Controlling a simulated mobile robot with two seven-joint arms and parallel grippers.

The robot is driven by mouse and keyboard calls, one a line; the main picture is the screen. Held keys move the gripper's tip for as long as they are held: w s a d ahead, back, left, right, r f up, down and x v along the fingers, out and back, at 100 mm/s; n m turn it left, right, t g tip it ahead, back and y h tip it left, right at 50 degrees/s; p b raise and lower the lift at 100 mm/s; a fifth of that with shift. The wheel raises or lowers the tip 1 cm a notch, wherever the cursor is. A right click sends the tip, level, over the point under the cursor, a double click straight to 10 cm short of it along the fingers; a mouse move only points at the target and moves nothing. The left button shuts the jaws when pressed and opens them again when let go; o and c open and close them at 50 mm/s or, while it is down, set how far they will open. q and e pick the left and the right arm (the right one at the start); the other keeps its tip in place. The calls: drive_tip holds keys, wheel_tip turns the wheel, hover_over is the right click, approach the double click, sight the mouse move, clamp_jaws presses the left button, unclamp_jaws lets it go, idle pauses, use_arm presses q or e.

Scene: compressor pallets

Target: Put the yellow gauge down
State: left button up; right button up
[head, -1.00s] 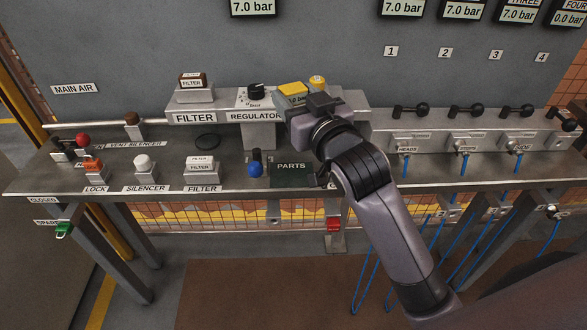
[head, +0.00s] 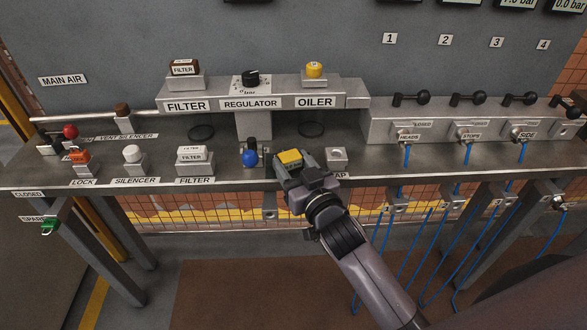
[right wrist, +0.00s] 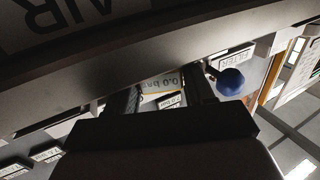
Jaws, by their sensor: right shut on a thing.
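The yellow gauge (head: 289,157) is in my right gripper (head: 292,166), low over the front of the grey bench (head: 228,170), just right of a blue-knobbed part (head: 250,155). In the right wrist view, the gauge face (right wrist: 163,84) reads 0.0 bar and sits between the two fingers (right wrist: 164,97). The fingers are shut on it. I cannot tell whether the gauge touches the bench. The gripper and arm hide the bench surface under it, where the dark PARTS mat showed earlier. My left gripper is not in view.
A small grey block (head: 336,158) stands close to the right of the gripper. The raised shelf with the regulator (head: 250,80) and yellow-topped oiler (head: 315,70) is behind. A valve row (head: 466,130) is on the right. The filter (head: 194,160) stands to the left.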

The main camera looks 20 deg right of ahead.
drive_tip(key=shift+f, duration=0.2)
drive_tip(key=shift+f, duration=0.15)
drive_tip(key=o, duration=1.4)
drive_tip(key=shift+r, duration=0.2)
drive_tip(key=s+d, duration=0.1)
drive_tip(key=s, duration=1.1)
drive_tip(key=s+f+g, duration=0.2)
drive_tip(key=s+f, duration=0.2)
drive_tip(key=f, duration=0.2)
drive_tip(key=s+d+f+g, duration=0.1)
drive_tip(key=s+f+g, duration=0.2)
drive_tip(key=f, duration=0.3)
drive_tip(key=s+f+n+g, duration=0.1)
drive_tip(key=s+f+g, duration=0.1)
drive_tip(key=s+f, duration=0.2)
drive_tip(key=shift+s+d+f+g+y, duration=0.2)
drive_tip(key=shift+f, duration=0.25)
drive_tip(key=shift+s+d+f+g+y, duration=0.15)
drive_tip(key=shift+s+f+g+y, duration=0.05)
drive_tip(key=shift+f, duration=0.25)
